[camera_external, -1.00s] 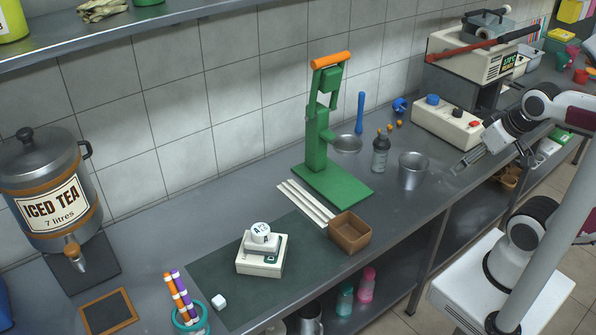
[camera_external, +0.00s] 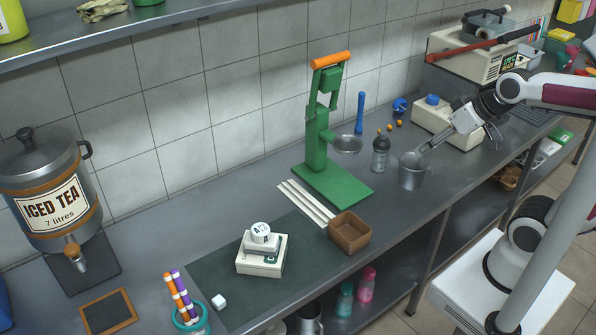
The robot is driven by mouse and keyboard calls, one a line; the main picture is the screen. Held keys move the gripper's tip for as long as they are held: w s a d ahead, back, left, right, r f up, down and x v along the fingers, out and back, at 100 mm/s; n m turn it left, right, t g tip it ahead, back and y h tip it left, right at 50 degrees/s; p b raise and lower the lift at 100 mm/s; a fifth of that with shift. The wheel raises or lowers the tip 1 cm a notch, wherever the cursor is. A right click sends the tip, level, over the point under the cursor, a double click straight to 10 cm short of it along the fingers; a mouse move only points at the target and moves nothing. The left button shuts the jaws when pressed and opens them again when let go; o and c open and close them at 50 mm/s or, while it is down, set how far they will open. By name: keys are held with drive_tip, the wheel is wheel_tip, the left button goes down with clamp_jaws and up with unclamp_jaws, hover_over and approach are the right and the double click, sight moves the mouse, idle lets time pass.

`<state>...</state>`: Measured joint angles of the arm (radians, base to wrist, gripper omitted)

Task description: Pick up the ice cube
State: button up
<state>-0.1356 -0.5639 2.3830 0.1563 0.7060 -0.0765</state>
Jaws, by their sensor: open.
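A small white ice cube (camera_external: 219,301) lies on the dark green mat (camera_external: 213,278) at the front left of the counter. It sits left of a white scale (camera_external: 262,262) and beside a teal ring holder (camera_external: 190,322). My gripper (camera_external: 424,148) is open and empty, far to the right of the cube.
A green press (camera_external: 333,183) with an orange handle stands mid-counter, between gripper and cube. White sticks (camera_external: 305,202), a brown box (camera_external: 350,232) and a grey bottle (camera_external: 380,155) are near it. An iced tea dispenser (camera_external: 50,190) stands at left.

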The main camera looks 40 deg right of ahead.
drive_tip(key=w+a+r+n+t+y, duration=0.1)
drive_tip(key=w+a+r+y, duration=0.1)
drive_tip(key=w+a, duration=0.7)
drive_tip(key=w+a+r+n+t+y, duration=0.1)
drive_tip(key=w+a+r+y, duration=0.15)
drive_tip(key=w+a, duration=0.7)
drive_tip(key=w+a+f+t, duration=0.1)
drive_tip(key=w+a, duration=0.1)
drive_tip(key=a, duration=1.1)
drive_tip(key=m+t+h, duration=0.2)
drive_tip(key=t+h, duration=0.1)
hover_over(219, 303)
wheel_tip(219, 303, down, 25)
drive_tip(key=shift+t+h, duration=0.3)
drive_tip(key=shift+h, duration=0.65)
drive_tip(key=s+f, duration=0.4)
drive_tip(key=f, duration=0.1)
drive_tip(key=s+f, duration=0.2)
drive_tip(key=shift+d+f, duration=0.25)
drive_tip(key=shift+f, duration=0.1)
